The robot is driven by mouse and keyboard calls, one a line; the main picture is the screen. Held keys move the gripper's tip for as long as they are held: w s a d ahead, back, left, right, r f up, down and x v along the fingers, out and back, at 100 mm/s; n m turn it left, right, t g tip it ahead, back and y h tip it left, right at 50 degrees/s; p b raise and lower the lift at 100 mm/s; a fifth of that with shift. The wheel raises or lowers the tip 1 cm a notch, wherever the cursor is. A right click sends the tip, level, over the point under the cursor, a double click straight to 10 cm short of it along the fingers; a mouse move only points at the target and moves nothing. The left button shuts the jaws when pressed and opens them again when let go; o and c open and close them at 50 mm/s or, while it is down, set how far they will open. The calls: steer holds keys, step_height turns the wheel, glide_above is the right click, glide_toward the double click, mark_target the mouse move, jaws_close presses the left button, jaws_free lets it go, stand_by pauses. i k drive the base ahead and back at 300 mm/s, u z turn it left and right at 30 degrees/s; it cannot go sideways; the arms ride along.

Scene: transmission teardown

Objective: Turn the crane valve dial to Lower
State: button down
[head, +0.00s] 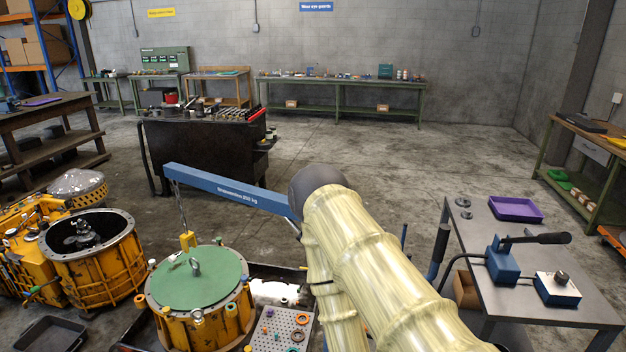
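A small blue box with a pale top plate and a dark round knob (561,278) sits on the grey side table at the right. The knob looks like the valve dial, but its markings and setting are too small to read. A blue crane boom (225,188) marked 250 kg reaches across the middle, with a chain and a yellow hook block (187,240) hanging above the green-topped yellow housing (197,280). My arm in its cream sleeve fills the lower middle, well left of the box. My gripper is not visible.
A blue hand pump with a black lever (535,238) stands beside the knob box, joined by a hose. A purple tray (515,208) lies behind it on the grey table (470,235). Yellow housings and a pegboard with rings (283,328) are at the lower left. Open floor lies behind.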

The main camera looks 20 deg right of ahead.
mark_target(561, 278)
steer(key=z, duration=1.55)
